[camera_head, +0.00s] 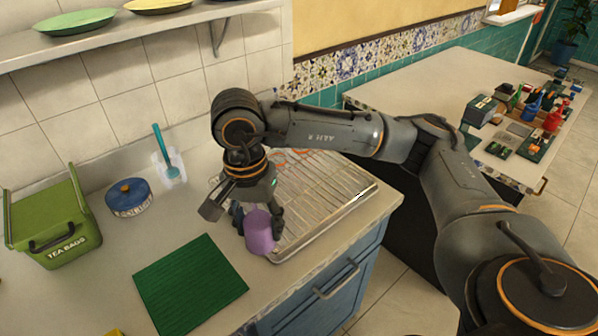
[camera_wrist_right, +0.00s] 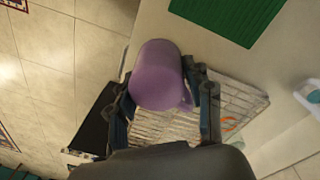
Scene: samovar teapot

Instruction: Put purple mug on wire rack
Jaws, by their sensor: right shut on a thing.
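The purple mug (camera_head: 260,232) is in my right gripper (camera_head: 254,212), near the left front corner of the wire rack. The wire rack (camera_head: 325,190) lies in a shallow metal tray on the counter. In the right wrist view the mug (camera_wrist_right: 158,75) sits between the two fingers of the gripper (camera_wrist_right: 165,100), with the wire rack (camera_wrist_right: 165,125) behind it. The fingers are shut on the mug. Whether the mug touches the rack or counter cannot be told. My right arm hides part of the rack's far side. My left gripper is not in view.
A green mat (camera_head: 190,285) lies left of the mug. The counter's front edge (camera_head: 340,255) is close to the rack. A shelf with plates (camera_head: 75,22) hangs above.

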